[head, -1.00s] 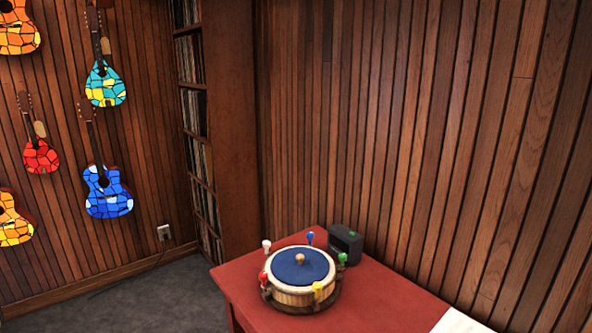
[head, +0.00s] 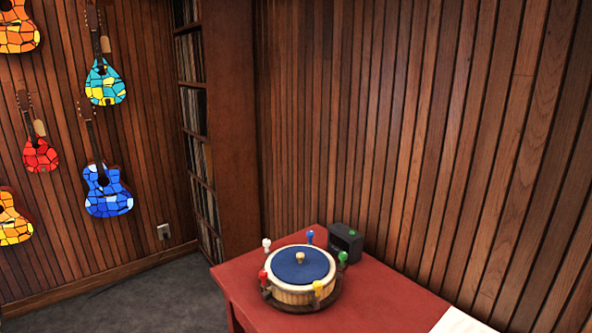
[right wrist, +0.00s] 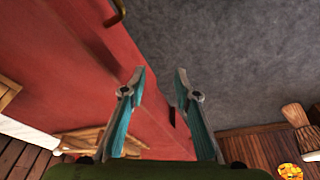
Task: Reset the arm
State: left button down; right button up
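My right gripper (right wrist: 160,95) shows in the right wrist view. Its two teal-sided fingers are apart with nothing between them. It hangs beside the red surface of a piece of furniture (right wrist: 70,70), with grey floor beyond. My left gripper is not in view, and neither arm shows in the head view.
A red table (head: 385,295) carries a round wooden drum-like device (head: 290,295) with a blue top and coloured pegs, a dark box (head: 346,238) and a white sheet (head: 460,322). Ukuleles (head: 107,190) hang on the left wall by a record shelf (head: 225,130). Grey carpet (head: 130,300) is clear.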

jog(key=s+f+g+b, duration=0.1)
jog(key=s+f, duration=0.2)
jog(key=f, duration=0.9)
jog(key=s+f, duration=0.3)
jog(key=f, duration=0.9)
jog(key=s+d+f+g+b, duration=0.1)
jog(key=s+d+f, duration=0.2)
jog(key=s+f, duration=0.9)
jog(key=s, duration=0.2)
jog(key=shift+s, duration=0.3)
jog(key=shift+d+f, duration=0.1)
